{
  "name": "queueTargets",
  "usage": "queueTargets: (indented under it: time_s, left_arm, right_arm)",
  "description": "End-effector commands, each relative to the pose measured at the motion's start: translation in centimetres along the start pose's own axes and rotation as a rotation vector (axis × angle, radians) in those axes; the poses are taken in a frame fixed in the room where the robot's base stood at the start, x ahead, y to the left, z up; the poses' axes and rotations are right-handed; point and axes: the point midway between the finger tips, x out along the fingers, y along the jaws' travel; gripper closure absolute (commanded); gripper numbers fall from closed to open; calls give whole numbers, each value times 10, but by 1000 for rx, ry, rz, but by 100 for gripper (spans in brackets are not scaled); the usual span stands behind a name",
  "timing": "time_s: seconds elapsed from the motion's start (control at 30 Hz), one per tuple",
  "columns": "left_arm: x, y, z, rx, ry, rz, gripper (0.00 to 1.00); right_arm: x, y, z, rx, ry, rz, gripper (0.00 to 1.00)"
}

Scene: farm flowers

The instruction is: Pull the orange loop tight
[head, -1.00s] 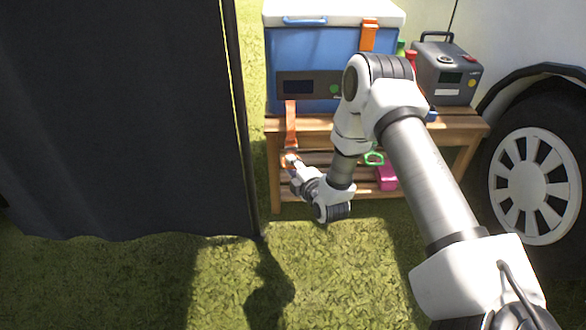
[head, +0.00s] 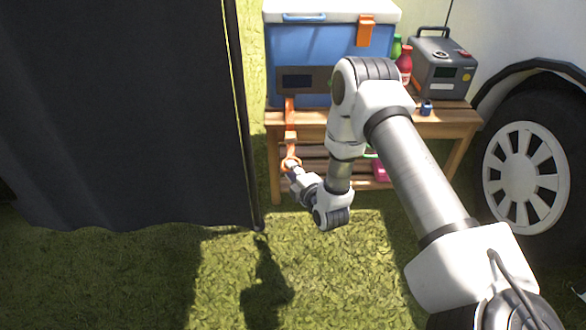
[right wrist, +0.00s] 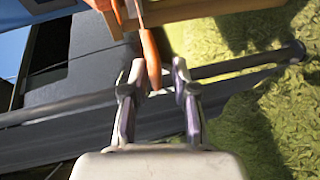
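A blue cooler (head: 330,48) with a white lid stands on a wooden rack. An orange strap (head: 290,120) hangs down from its front and ends in the orange loop (head: 290,163). My right gripper (head: 292,171) is at the loop, just below it in the head view. In the right wrist view the two fingers of my right gripper (right wrist: 158,72) stand apart. The orange loop (right wrist: 151,58) hangs between the fingertips, closer to the left finger; whether it touches is unclear. My left gripper is not in view.
The wooden rack (head: 445,124) also carries a grey device (head: 440,68), a red bottle (head: 404,62) and a small blue item (head: 426,107). A pink item (head: 380,171) is on its lower shelf. A dark curtain (head: 120,110) hangs close at the left. A vehicle wheel (head: 525,178) stands at the right.

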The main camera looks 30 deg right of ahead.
Motion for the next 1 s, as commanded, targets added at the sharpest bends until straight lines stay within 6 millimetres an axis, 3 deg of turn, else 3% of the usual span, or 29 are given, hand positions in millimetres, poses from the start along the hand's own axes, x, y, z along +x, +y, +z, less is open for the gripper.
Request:
queueTargets:
  time_s: [0.37, 0.47, 0.8, 1.0]
  left_arm:
    - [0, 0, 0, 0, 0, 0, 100]
    - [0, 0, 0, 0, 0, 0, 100]
    - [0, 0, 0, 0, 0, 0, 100]
    - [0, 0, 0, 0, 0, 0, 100]
  right_arm:
    - [-4, 1, 1, 1, -4, 3, 64]
    - [-19, 1, 1, 2, -4, 1, 64]
    - [-102, 0, 1, 3, -4, 0, 64]
    - [-120, 0, 0, 0, -3, 3, 64]
